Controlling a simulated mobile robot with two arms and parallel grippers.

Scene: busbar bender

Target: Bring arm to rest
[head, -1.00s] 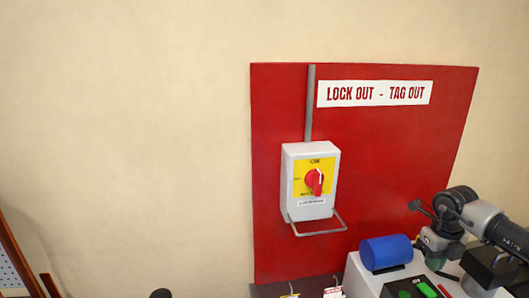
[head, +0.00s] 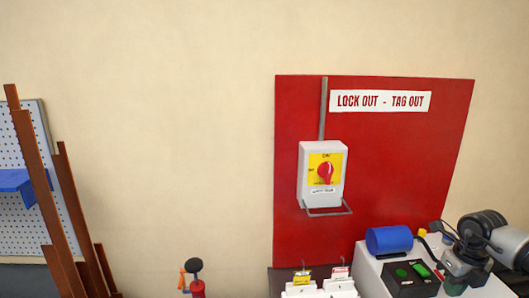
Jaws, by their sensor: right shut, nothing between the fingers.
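My right arm comes in from the right edge, over the right end of the white machine. My right gripper (head: 446,232) is small and dark in the head view, close to the blue cylinder. It is shut and empty. Its fingers are hard to make out against my wrist. My left arm and gripper are out of view.
A red lock-out board (head: 400,160) on the wall carries a grey switch box (head: 309,180) with a red knob (head: 326,174). Below are a blue cylinder (head: 389,240), a black button panel (head: 400,284) and tags (head: 302,277). Brown bars (head: 36,170) lean at left.

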